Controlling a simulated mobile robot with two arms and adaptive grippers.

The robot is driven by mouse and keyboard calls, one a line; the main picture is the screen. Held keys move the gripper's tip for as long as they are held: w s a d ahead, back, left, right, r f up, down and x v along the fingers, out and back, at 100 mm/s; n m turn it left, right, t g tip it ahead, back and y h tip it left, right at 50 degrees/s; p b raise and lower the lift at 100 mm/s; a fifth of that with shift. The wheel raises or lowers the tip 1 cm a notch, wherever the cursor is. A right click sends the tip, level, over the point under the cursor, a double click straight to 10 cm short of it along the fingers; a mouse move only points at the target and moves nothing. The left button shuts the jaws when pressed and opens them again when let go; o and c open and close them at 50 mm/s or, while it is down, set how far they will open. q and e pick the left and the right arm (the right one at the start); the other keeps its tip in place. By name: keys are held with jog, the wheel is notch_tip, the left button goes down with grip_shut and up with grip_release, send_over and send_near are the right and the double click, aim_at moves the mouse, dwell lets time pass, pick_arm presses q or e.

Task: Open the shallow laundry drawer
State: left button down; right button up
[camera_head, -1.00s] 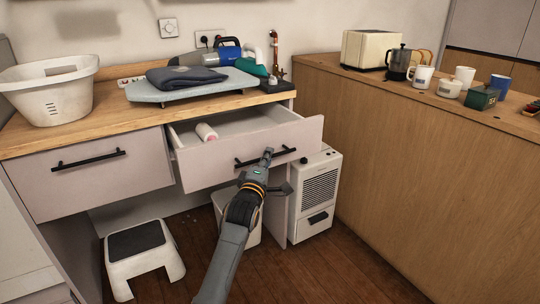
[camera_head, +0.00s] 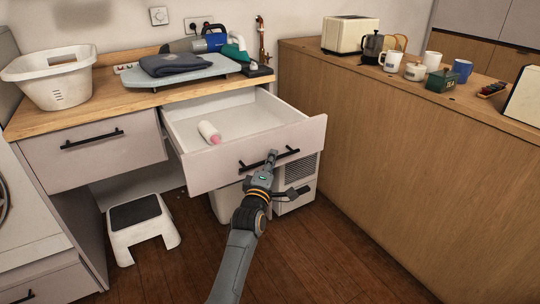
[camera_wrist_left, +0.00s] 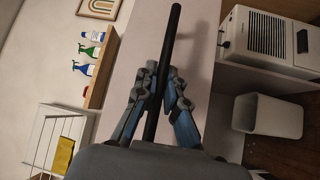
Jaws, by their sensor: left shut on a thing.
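The shallow drawer (camera_head: 255,152) under the wooden counter is pulled well out, and its white inside shows. A white and pink roll-shaped item (camera_head: 209,132) lies in it. My left gripper (camera_head: 272,160) is at the black bar handle (camera_head: 290,153) on the drawer front. In the left wrist view the two fingers (camera_wrist_left: 158,88) are closed around the dark handle bar (camera_wrist_left: 172,40), which runs lengthwise through the picture. My right gripper is not in view.
A closed drawer (camera_head: 95,150) is to the left, with a step stool (camera_head: 141,226) below. A white appliance (camera_head: 297,185) and a bin (camera_head: 226,203) stand below the open drawer. A wood-sided counter (camera_head: 400,150) bounds the right. The floor (camera_head: 310,255) in front shows free room.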

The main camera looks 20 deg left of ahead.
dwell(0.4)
pick_arm(q)
jog(key=c, duration=1.4)
grip_release()
jog(key=shift+s, duration=0.1)
jog(key=s+d+f, duration=0.1)
jog(key=s, duration=1)
jog(key=shift+s+d+f, duration=0.25)
jog(key=shift+s+f, duration=0.1)
jog(key=shift+f, duration=0.05)
jog(key=shift+f, duration=0.1)
